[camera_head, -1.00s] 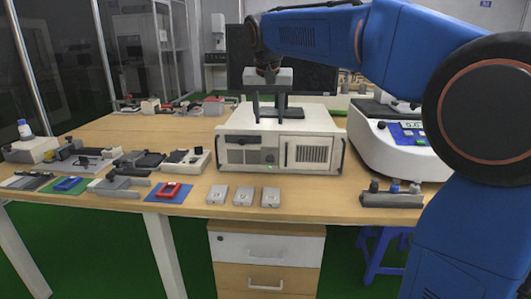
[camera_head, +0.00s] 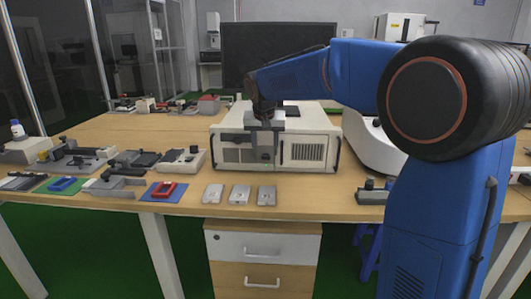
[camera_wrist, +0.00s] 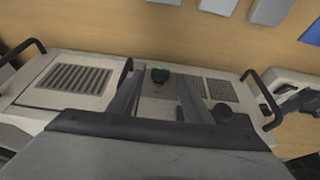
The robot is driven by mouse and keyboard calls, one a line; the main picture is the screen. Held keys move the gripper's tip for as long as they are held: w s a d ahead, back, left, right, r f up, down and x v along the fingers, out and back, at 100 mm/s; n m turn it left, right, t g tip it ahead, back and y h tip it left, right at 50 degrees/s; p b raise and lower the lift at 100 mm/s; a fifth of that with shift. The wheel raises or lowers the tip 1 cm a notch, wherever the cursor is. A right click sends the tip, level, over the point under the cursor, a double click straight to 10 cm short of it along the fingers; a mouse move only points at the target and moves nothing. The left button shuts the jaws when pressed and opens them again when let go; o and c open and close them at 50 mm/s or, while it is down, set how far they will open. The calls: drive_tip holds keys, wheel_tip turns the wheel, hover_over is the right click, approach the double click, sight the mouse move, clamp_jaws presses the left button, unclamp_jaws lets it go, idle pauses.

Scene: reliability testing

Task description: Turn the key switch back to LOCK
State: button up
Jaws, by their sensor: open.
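The key switch appears to be the small dark knob (camera_wrist: 160,75) with a green light on the front panel of a white case (camera_wrist: 62,101), in the wrist view. My gripper (camera_wrist: 159,82) is open, with one finger on each side of the knob in that view. I see a gap between each finger and the knob and cannot tell the depth. In the head view my gripper (camera_head: 263,152) is in front of the case (camera_head: 325,128) and hides the knob. The LOCK mark and the key's angle are too small to read.
Three small grey boxes (camera_head: 239,194) lie on the table (camera_head: 300,208) in front of the case. Several fixtures and a red part (camera_head: 164,189) on a blue mat lie to the left. A white instrument (camera_head: 372,150) stands to the right. A dark monitor (camera_head: 300,45) is behind.

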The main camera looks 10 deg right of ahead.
sight(266, 157)
drive_tip(key=shift+x, duration=1.1)
drive_tip(key=c, duration=1.1)
drive_tip(key=shift+o, duration=0.2)
